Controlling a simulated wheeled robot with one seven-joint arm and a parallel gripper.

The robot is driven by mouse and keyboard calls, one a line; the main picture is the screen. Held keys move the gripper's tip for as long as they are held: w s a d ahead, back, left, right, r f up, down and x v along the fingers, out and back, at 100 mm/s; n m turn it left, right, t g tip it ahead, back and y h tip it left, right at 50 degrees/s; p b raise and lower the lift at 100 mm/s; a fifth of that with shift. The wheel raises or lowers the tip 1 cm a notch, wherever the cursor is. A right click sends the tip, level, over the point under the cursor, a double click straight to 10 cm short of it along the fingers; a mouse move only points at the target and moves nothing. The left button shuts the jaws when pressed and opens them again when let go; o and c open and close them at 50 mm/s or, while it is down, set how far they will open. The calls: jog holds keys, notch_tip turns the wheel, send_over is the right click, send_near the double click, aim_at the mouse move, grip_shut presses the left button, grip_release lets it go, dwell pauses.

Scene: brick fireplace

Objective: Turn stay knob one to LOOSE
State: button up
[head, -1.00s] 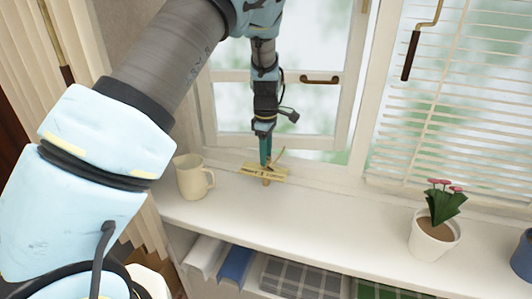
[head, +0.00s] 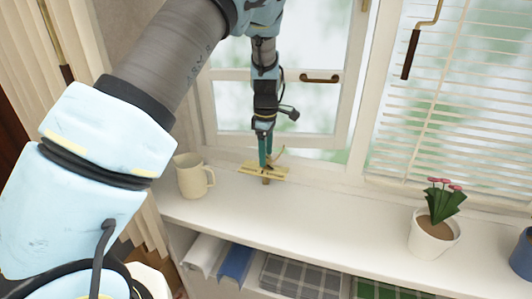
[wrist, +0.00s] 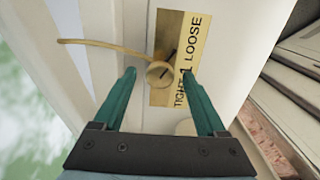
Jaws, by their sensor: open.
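Stay knob one (wrist: 160,73) is a small round brass knob on a brass plate (wrist: 201,22) lettered TIGHT 1 LOOSE. A dark mark shows beside the knob on the plate. A thin curved brass stay rod (wrist: 95,42) runs left from the knob. My gripper (wrist: 157,76) is open, with one teal finger on each side of the knob in the wrist view; I cannot tell whether either touches it. In the head view my gripper (head: 266,158) is down at the plate (head: 280,173) on the window sill, and its fingers partly hide the knob.
A cream jug (head: 190,176) stands on the sill just left of my gripper. A potted flower (head: 434,239) and a blue pot (head: 523,256) stand to the right. The open window sash (head: 338,110) is behind. The sill (head: 330,215) between is clear.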

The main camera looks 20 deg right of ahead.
notch_tip(320, 180, up, 11)
jog(key=b, duration=0.3)
dwell(0.4)
jog(key=shift+f, duration=0.15)
